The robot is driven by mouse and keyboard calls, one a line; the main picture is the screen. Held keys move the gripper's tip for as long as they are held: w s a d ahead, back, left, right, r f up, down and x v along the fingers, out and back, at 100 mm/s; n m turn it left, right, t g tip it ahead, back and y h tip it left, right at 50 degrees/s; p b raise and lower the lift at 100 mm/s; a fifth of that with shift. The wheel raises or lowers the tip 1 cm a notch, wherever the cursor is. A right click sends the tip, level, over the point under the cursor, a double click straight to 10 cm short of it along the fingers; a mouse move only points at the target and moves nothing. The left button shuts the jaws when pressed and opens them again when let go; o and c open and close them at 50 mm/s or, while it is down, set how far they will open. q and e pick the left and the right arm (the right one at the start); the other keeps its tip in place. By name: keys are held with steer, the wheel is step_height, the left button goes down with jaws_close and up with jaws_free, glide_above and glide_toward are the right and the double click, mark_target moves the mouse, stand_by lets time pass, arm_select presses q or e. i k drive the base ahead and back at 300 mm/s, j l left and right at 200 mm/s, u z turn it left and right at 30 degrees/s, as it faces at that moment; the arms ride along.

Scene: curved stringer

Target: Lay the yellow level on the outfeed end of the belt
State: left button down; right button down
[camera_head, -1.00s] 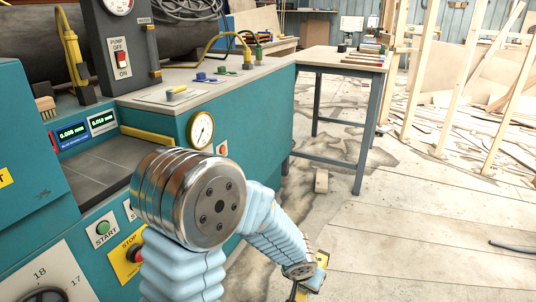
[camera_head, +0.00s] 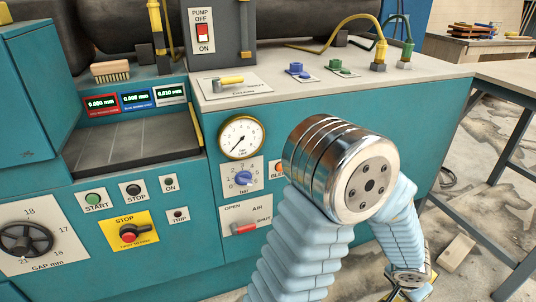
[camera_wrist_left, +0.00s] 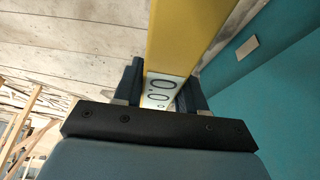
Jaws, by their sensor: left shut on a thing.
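The yellow level (camera_wrist_left: 185,30) is between the fingers of my left gripper (camera_wrist_left: 164,82) in the left wrist view. Its white end with black markings sits at the jaws, and its yellow length runs away from them toward the top of the picture. In the head view my left arm hangs at the lower right, beside the teal machine; the gripper is mostly cut off or hidden at the bottom edge. The dark grey belt (camera_head: 135,143) lies in the machine at the left, bare, with no gripper near it. My right gripper is in neither view.
The teal machine front (camera_head: 330,125) carries a gauge (camera_head: 241,138), a stop button (camera_head: 129,234) and a handwheel (camera_head: 27,239). A brush (camera_head: 110,70) lies above the displays (camera_head: 137,99). A bench (camera_head: 510,75) stands right. A wood block (camera_head: 457,252) lies on the floor.

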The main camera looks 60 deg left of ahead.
mark_target(151, 135)
steer(key=u, duration=2.15)
